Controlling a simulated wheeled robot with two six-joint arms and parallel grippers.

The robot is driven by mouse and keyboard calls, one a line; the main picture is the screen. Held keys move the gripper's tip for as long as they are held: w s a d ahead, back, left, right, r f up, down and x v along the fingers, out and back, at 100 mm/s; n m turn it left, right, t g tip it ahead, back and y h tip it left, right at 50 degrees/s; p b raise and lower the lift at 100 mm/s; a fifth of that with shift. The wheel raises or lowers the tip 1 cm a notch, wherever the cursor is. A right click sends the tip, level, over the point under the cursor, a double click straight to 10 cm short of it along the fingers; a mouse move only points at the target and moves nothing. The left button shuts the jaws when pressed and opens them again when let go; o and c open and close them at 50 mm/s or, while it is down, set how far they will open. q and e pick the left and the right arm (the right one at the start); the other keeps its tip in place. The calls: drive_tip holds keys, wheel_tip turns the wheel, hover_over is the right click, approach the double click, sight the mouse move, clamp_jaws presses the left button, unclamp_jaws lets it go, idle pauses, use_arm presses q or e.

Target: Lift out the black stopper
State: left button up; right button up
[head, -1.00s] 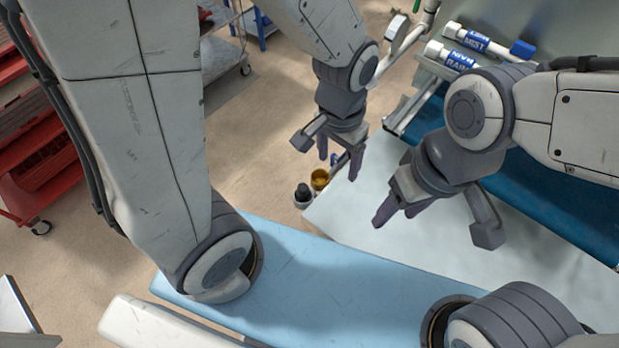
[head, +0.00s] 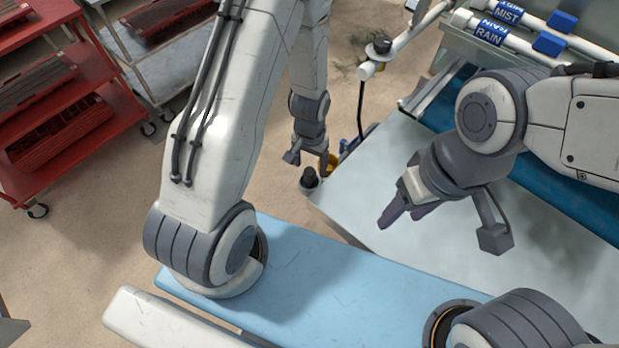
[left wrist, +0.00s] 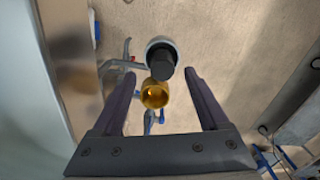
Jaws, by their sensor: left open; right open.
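The black stopper (left wrist: 162,64) stands in a pale round socket (left wrist: 161,44) in the left wrist view. In the head view the stopper (head: 310,177) shows as a small dark shape just off the pale table's left corner. A brass-coloured cup (left wrist: 155,94) is right beside it, nearer the gripper's palm. My left gripper (left wrist: 158,76) is open, its fingers on either side of the line to the stopper and cup, with nothing held. Whether the fingertips are level with the stopper is unclear. My right gripper (head: 402,214) is open and empty above the pale table.
The pale tabletop (head: 370,200) lies right of the stopper. A pipe with a dark knob (head: 381,47) rises behind it. White tubes labelled MIST and RAIN (head: 488,32) lie at the back right. A red rack (head: 70,110) stands left; the floor between is clear.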

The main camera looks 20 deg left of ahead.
sight(309, 171)
use_arm(q)
wheel_tip(309, 171, down, 5)
drive_tip(key=shift+w+a+r+b, duration=0.1)
drive_tip(key=shift+w+a+b, duration=0.05)
drive_tip(key=shift+b, duration=0.25)
clamp_jaws()
drive_tip(key=shift+r, duration=0.1)
